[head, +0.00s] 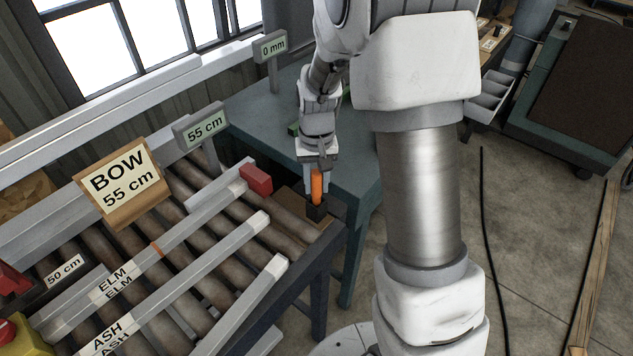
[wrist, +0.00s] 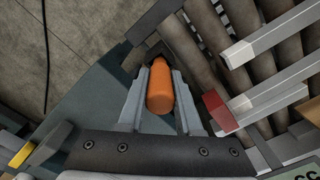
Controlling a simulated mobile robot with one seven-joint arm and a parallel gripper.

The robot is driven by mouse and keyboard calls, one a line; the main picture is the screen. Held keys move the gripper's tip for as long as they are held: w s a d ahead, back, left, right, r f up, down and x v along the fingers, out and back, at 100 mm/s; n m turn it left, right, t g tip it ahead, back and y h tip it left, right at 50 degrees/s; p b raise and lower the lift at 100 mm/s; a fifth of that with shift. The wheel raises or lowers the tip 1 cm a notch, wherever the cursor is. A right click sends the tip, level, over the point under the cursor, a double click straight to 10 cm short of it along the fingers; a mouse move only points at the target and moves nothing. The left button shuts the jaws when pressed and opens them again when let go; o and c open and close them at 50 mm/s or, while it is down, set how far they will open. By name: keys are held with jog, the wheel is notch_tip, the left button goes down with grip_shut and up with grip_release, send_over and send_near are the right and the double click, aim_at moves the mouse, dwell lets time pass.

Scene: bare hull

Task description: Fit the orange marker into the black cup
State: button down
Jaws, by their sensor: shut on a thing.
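The orange marker (head: 316,186) stands upright in my gripper (head: 316,176), which is shut on it. In the head view its lower end meets the black cup (head: 316,212); I cannot tell how deep it sits inside. The cup stands on a brown wooden block at the end of the roller table. In the wrist view the marker (wrist: 160,88) lies between the two grey fingers of my gripper (wrist: 160,95). There the marker hides most of the cup, and only a dark edge (wrist: 150,55) shows beyond it.
A roller table (head: 190,270) with pale bars labelled ELM and ASH lies to the left. A red block (head: 256,178) caps a bar close to my gripper. A blue-green table (head: 262,118) stands behind.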

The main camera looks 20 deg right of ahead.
jog(key=shift+f, duration=0.2)
jog(key=c, duration=0.6)
grip_release()
jog(key=shift+r, duration=0.15)
